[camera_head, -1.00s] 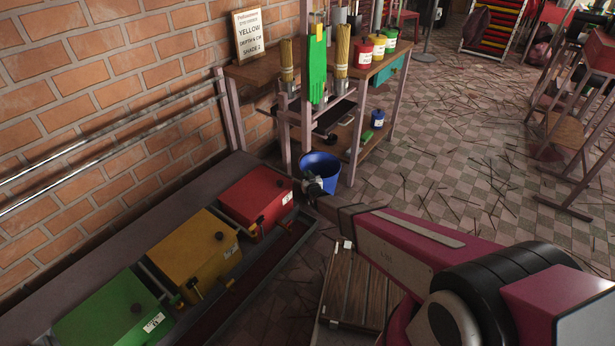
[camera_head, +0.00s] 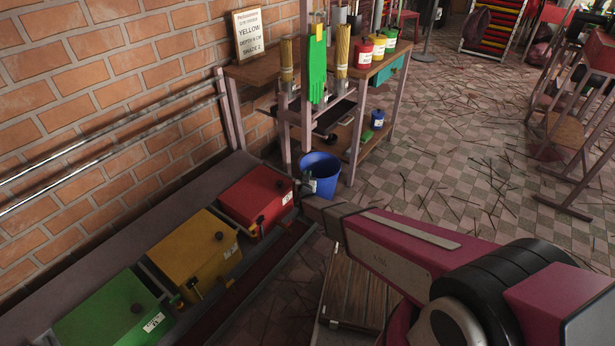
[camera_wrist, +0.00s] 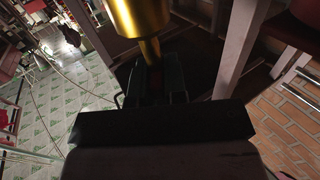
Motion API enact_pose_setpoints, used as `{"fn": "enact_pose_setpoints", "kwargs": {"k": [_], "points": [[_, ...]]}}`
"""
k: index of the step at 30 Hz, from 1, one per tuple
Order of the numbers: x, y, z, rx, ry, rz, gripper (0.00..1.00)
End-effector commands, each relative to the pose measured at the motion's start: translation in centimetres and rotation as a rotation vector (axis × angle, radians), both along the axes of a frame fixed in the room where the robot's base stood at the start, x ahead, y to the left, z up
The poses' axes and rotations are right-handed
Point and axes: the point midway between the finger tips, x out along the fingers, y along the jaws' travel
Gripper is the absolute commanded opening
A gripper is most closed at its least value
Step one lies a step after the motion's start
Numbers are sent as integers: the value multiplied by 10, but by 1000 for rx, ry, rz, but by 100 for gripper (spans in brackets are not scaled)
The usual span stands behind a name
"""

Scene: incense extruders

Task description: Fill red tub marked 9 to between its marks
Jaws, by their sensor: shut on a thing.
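My gripper (camera_head: 306,184) is just right of the red tub, in front of the blue bucket (camera_head: 321,170). In the wrist view my gripper (camera_wrist: 153,88) is shut on the narrow end of a shiny gold-coloured tool (camera_wrist: 136,25). The far end of the tool is out of view. The inside of the tub and any marks are hidden.
A yellow tub (camera_head: 195,246) and a green tub (camera_head: 113,312) stand in the same row. A workbench (camera_head: 262,70) with a sign (camera_head: 248,36), brushes, a green glove (camera_head: 317,72) and small coloured cans (camera_head: 363,52) is behind. A slatted wooden thing (camera_head: 352,290) lies under my arm.

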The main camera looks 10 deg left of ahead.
Motion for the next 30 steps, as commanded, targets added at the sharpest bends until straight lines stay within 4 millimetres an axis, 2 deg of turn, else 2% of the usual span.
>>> {"fn": "enact_pose_setpoints", "kwargs": {"k": [7, 8, 9, 10, 22, 26, 30], "points": [[0, 0, 1, 0, -1, 1, 0], [0, 0, 1, 0, 0, 1, 19], [0, 0, 1, 0, 0, 1, 32], [0, 0, 1, 0, 0, 1, 38], [-5, -1, 0, 0, 1, 2, 38], [-16, -3, 1, 0, 1, 2, 38], [-37, -6, 1, 0, 3, 2, 38]]}}
